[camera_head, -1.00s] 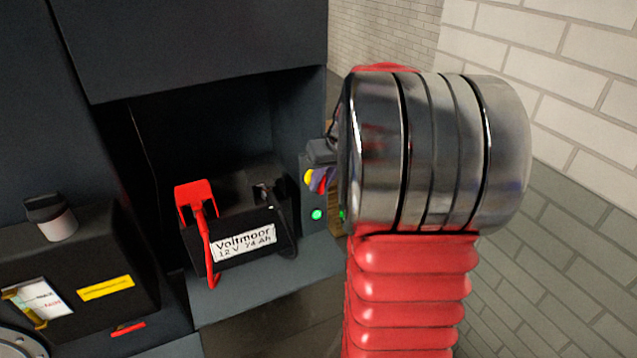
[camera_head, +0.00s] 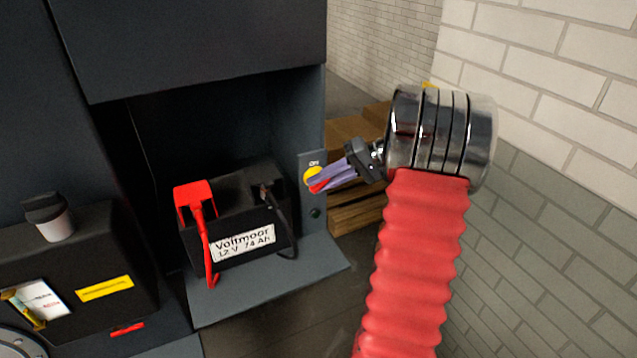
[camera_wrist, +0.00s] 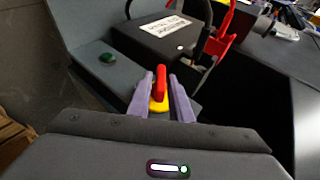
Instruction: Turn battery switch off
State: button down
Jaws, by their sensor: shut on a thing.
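The battery switch has a red handle (camera_wrist: 161,80) on a yellow base (camera_head: 311,176), mounted on a narrow grey panel (camera_head: 311,160) with an "ON" label above it. My gripper (camera_head: 320,183) is at the switch, its purple fingers on either side of the red handle and shut on it. In the wrist view my gripper (camera_wrist: 162,88) shows the handle standing between the two fingers. The fingers hide part of the handle in the head view. The round lamp (camera_head: 316,213) below the switch is dark green and unlit.
A black Voltmoor battery (camera_head: 270,195) with a red clamp (camera_head: 192,193) and cables sits on a shelf left of the switch. Wooden crates (camera_head: 358,209) stand behind my gripper. A brick wall (camera_head: 560,150) is at the right.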

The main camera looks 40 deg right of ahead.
jog(key=m+t+y, duration=0.1)
jog(key=y, duration=0.1)
jog(key=m+t+y, duration=0.1)
jog(key=t+y, duration=0.1)
jog(key=y, duration=0.1)
jog(key=shift+f+y, duration=0.3)
jog(key=shift+f, duration=0.1)
dwell(0.3)
jog(key=c, duration=1.8)
grip_release()
jog(key=shift+d, duration=0.1)
jog(key=shift+d, duration=0.1)
